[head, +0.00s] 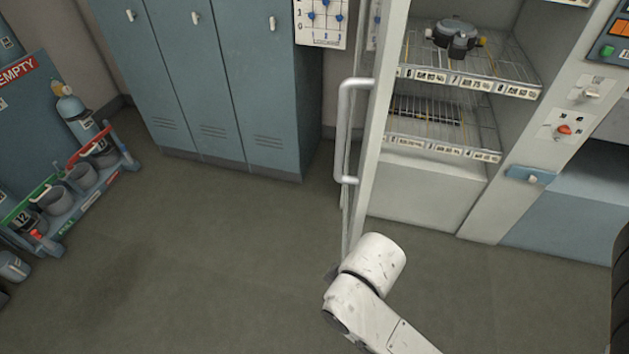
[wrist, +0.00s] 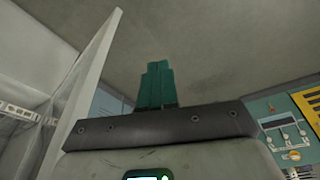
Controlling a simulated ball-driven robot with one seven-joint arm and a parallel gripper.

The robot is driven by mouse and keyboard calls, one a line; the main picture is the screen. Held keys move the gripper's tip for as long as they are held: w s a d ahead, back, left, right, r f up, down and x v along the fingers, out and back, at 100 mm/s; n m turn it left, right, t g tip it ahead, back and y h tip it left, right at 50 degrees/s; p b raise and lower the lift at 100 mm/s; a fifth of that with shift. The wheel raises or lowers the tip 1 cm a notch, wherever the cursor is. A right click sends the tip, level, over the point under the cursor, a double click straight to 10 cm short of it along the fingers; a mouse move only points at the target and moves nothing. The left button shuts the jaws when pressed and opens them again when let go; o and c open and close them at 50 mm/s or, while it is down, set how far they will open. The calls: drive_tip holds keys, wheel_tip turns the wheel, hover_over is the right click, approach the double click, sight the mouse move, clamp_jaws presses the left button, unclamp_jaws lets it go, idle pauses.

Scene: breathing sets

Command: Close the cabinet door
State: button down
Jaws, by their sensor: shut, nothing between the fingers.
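The cabinet (head: 425,190) stands open at the right of the head view, with wire shelves inside. Its white door (head: 378,115) stands swung out and is seen nearly edge-on, with a long grey bar handle (head: 343,130) on its left side. In the wrist view the door (wrist: 84,88) rises as a pale slanted panel to the left of my gripper (wrist: 155,66). My gripper's green fingers are together and empty, with a gap in the picture between them and the door. In the head view my white arm covers the door's lower end, and the fingers are hidden.
A dark device (head: 455,37) sits on the upper shelf (head: 490,75). Blue lockers (head: 205,80) line the back wall. A blue rack (head: 90,195) with a cylinder and several cups stands at the left. The grey floor (head: 200,250) between the rack and the door is clear.

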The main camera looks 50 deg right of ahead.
drive_tip(key=w+r+t+p, duration=0.2)
drive_tip(key=w+r+t, duration=0.1)
drive_tip(key=w+r, duration=0.4)
drive_tip(key=w+d+g+h, duration=0.4)
drive_tip(key=d+h, duration=0.2)
drive_tip(key=h, duration=0.3)
drive_tip(key=w+a+r+g+h, duration=0.3)
drive_tip(key=a+r+h, duration=0.6)
drive_tip(key=a+r, duration=0.3)
drive_tip(key=s+d+p, duration=0.3)
drive_tip(key=d, duration=1.1)
drive_tip(key=shift+s+r, duration=0.25)
drive_tip(key=shift+r, duration=0.15)
